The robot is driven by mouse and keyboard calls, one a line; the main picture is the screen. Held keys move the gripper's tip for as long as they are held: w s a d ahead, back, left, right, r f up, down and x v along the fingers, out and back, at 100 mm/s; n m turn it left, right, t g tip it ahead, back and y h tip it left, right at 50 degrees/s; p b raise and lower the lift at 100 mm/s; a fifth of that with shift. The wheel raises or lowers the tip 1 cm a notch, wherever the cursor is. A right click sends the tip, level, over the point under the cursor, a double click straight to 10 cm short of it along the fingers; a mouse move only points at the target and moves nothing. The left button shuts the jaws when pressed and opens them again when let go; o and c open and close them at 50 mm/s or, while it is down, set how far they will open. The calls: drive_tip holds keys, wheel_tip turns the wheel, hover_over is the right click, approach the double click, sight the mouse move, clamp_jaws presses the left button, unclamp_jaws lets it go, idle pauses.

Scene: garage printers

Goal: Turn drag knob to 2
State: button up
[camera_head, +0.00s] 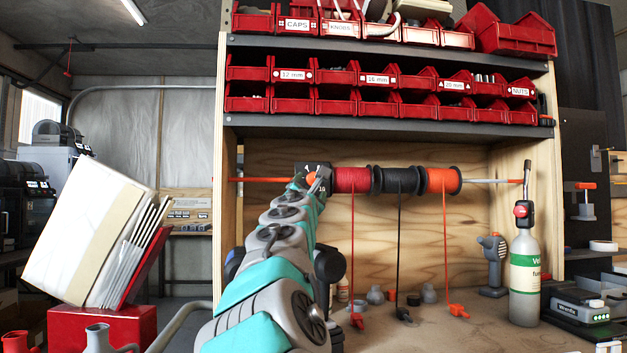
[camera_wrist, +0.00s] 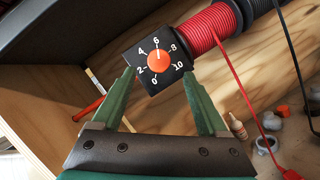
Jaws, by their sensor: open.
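The drag knob (camera_wrist: 158,62) is a round orange dial on a black square plate marked 0 to 10. Its white mark points up, at about 6. In the wrist view, my gripper (camera_wrist: 158,76) is open. Its two green fingers stand on either side of the knob, their tips by the plate's left and lower right edges. I cannot tell whether they touch the plate. In the head view, the black plate (camera_head: 312,167) shows at the left end of the spool rod, and my arm hides most of the knob.
A red spool (camera_head: 352,180), a black spool and an orange spool (camera_head: 440,181) hang right of the plate, with cords trailing down. A dark shelf (camera_head: 400,127) with red bins is above. A gas bottle (camera_head: 525,280) stands at the bench's right.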

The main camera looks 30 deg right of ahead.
sight(313, 180)
drive_tip(key=shift+p+x, duration=1.1)
drive_tip(key=shift+x, duration=1.75)
clamp_jaws()
